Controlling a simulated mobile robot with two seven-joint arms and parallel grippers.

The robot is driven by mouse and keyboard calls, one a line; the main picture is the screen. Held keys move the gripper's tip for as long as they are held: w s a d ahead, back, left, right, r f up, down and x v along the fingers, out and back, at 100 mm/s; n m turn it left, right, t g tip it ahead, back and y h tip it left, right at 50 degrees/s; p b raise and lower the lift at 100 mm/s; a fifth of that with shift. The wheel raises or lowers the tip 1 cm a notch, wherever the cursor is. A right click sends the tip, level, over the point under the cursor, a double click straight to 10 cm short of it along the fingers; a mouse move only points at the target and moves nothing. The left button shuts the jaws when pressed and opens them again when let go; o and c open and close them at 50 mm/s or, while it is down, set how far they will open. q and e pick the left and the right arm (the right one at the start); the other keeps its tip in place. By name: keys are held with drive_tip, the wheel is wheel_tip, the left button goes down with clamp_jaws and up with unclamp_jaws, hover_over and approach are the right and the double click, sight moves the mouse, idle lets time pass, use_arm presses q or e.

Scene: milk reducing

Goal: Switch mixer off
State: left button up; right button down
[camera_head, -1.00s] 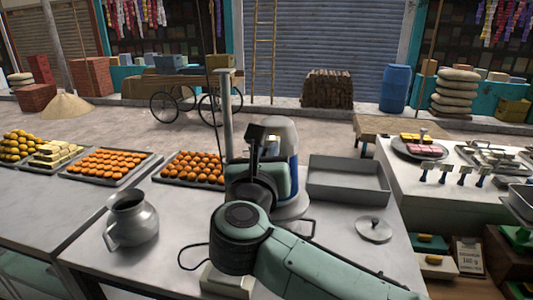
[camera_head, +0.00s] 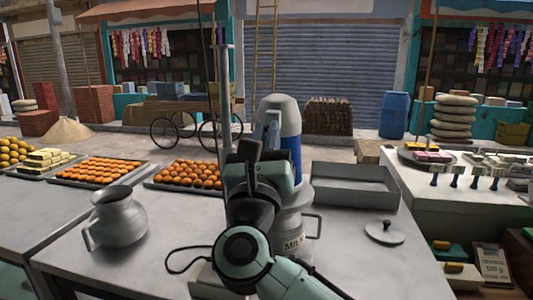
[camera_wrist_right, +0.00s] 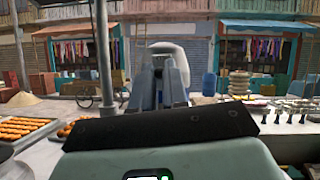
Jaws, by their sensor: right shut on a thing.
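The mixer (camera_head: 288,112) has a pale grey domed top and a blue band, and stands over a metal can (camera_head: 293,222) marked "MILK" on the table. My right gripper (camera_head: 272,122) is up against the near side of the mixer's head and hides part of it. In the right wrist view, my gripper's two fingers (camera_wrist_right: 159,82) stand in front of the mixer's grey dome (camera_wrist_right: 175,55). They are shut on a part of the mixer. The fingers hide this part, and I cannot make out a switch. My left gripper is not in view.
A metal jug (camera_head: 118,218) stands at the left, with trays of orange sweets (camera_head: 188,174) behind it. An empty rectangular metal tray (camera_head: 355,187) and a round lid (camera_head: 384,232) lie to the right. A vertical pole (camera_head: 225,90) rises just left of the mixer.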

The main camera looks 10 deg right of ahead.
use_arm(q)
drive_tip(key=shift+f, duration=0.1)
use_arm(e)
drive_tip(key=c, duration=1.1)
unclamp_jaws()
drive_tip(key=shift+c, duration=0.2)
use_arm(q)
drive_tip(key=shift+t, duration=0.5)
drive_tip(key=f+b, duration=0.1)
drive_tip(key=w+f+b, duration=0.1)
drive_tip(key=b, duration=0.1)
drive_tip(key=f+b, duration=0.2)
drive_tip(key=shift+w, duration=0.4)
use_arm(e)
drive_tip(key=v, duration=1.3)
drive_tip(key=shift+s, duration=0.15)
drive_tip(key=shift+f, duration=0.15)
